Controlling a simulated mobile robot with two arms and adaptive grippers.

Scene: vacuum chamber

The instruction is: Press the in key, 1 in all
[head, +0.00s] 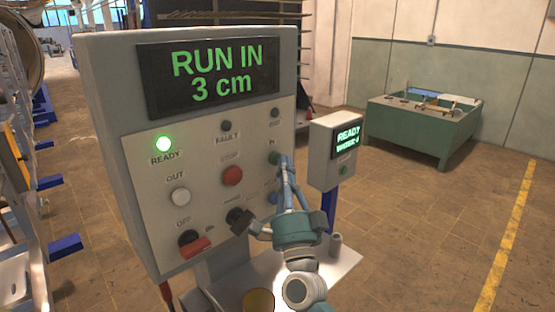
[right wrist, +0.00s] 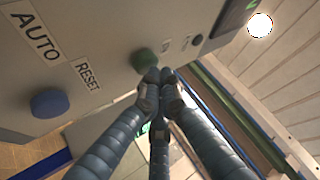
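The control panel (head: 205,140) stands in front of me, its display (head: 215,75) reading "RUN IN 3 cm". The green in key (head: 274,158) is at the panel's right side under the label IN; it also shows in the right wrist view (right wrist: 143,61). My right gripper (head: 284,162) has its fingertips together and empty, right at the key's lower right edge. In the right wrist view the fingertips (right wrist: 160,78) partly overlap the key's edge; I cannot tell whether they touch it. My left gripper is not in view.
Near the in key are the red stop key (head: 232,175), white out key (head: 181,196) and blue reset key (right wrist: 49,103). The ready lamp (head: 163,144) glows green. A smaller box (head: 336,150) with a lit screen stands to the right. The floor beyond is clear up to a green bench (head: 420,130).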

